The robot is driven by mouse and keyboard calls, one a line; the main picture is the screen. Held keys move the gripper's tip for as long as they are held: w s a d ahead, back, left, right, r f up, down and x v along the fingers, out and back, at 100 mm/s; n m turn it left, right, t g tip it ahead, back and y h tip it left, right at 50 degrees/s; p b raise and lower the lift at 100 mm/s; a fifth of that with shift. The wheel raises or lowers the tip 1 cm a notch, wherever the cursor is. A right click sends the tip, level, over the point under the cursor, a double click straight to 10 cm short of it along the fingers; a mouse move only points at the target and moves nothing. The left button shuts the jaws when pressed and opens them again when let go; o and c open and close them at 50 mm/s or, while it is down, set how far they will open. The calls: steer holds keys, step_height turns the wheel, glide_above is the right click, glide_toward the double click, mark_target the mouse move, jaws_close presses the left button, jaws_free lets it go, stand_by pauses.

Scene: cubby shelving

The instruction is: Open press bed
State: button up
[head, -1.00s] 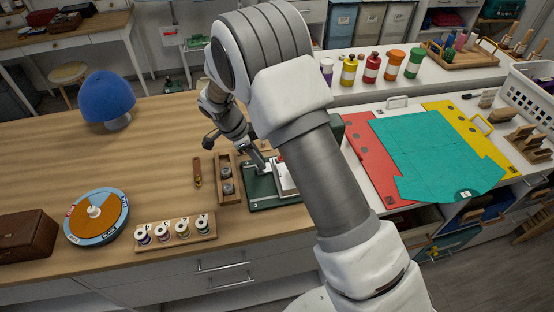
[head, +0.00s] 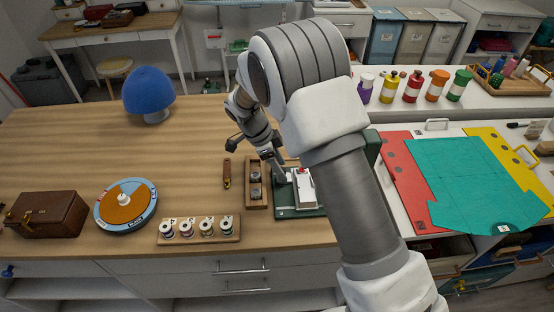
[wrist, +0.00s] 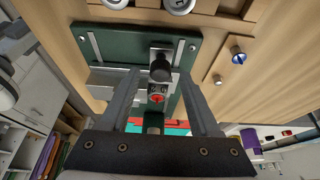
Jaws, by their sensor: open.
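The press is a small device with a dark green base plate (head: 288,212) and a pale block (head: 306,190) with red on top, near the front edge of the wooden counter. In the wrist view the green base plate (wrist: 120,46) carries a metal rail, a dark round knob (wrist: 160,68) and a red button (wrist: 157,98). My gripper (head: 281,177) is at the left side of the pale block. In the wrist view my gripper (wrist: 157,76) is open, its fingers on either side of the knob; I cannot tell whether they touch it. My arm hides the press's right side.
A wooden tray (head: 256,202) with round metal pieces lies just left of the press. A spool rack (head: 200,239), an orange-and-blue dial (head: 125,207), a brown box (head: 46,214) and a blue dome (head: 149,88) stand further left. Open counter lies behind these.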

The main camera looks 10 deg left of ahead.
steer(key=v, duration=1.7)
steer(key=shift+r+b, duration=0.2)
steer(key=shift+b, duration=0.15)
steer(key=s+d+r+n+t+y, duration=0.1)
steer(key=s+d+r+n+y, duration=0.15)
steer(key=s+d+r, duration=0.4)
steer(key=s+d+r+n+y, duration=0.1)
steer(key=d+r+n, duration=0.3)
steer(key=d, duration=0.5)
steer(key=s+d+n+t, duration=0.3)
steer(key=s+d+n, duration=0.6)
steer(key=s, duration=0.7)
steer(key=shift+s+d+f+t+y, duration=0.35)
steer(key=shift+d+t+y, duration=0.1)
steer(key=shift+d, duration=0.65)
steer(key=shift+a+n, duration=0.15)
steer(key=shift+n, duration=0.1)
